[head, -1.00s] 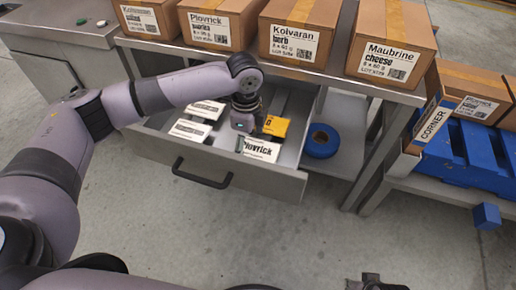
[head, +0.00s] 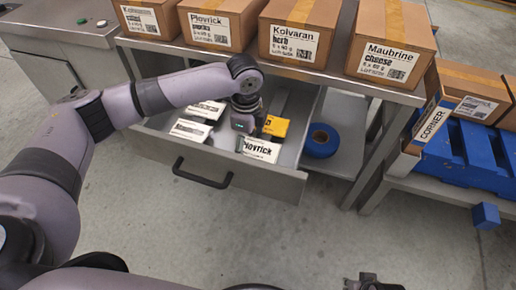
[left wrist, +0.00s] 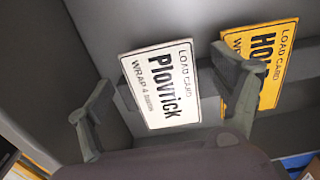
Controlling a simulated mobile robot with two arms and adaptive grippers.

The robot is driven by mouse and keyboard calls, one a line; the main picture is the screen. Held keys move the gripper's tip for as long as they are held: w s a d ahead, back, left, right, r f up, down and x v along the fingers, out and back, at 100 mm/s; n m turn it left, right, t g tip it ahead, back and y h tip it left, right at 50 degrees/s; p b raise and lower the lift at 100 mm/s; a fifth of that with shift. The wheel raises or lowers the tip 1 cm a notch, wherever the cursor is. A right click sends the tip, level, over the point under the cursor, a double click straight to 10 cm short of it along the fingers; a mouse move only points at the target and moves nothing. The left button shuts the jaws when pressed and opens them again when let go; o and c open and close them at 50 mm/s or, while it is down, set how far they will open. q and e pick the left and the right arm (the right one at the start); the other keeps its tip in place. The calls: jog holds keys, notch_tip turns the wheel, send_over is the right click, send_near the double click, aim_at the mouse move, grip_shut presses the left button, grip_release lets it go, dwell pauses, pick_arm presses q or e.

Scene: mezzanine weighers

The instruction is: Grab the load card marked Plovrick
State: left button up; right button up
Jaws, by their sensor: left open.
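The white load card marked Plovrick (head: 262,150) lies in the open drawer, near its front right. In the left wrist view the card (left wrist: 163,88) appears tilted, with its printed face showing, between my two spread fingers. My left gripper (left wrist: 166,75) is open and empty; its right finger overlaps the yellow card beside it. In the head view my left gripper (head: 245,128) points down into the drawer, just behind the Plovrick card, and its fingertips are hidden. Part of my right gripper (head: 374,283) shows at the bottom edge, too cut off to judge.
A yellow load card (head: 276,126) lies close by the Plovrick card. Two white cards (head: 190,130) (head: 207,110) lie at the drawer's left. The drawer front (head: 240,177) has a dark handle. A blue tape roll (head: 320,141) sits on the shelf to the right. Cartons line the bench above.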

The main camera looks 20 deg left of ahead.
pick_arm(q)
jog(key=c, duration=1)
dwell(0.3)
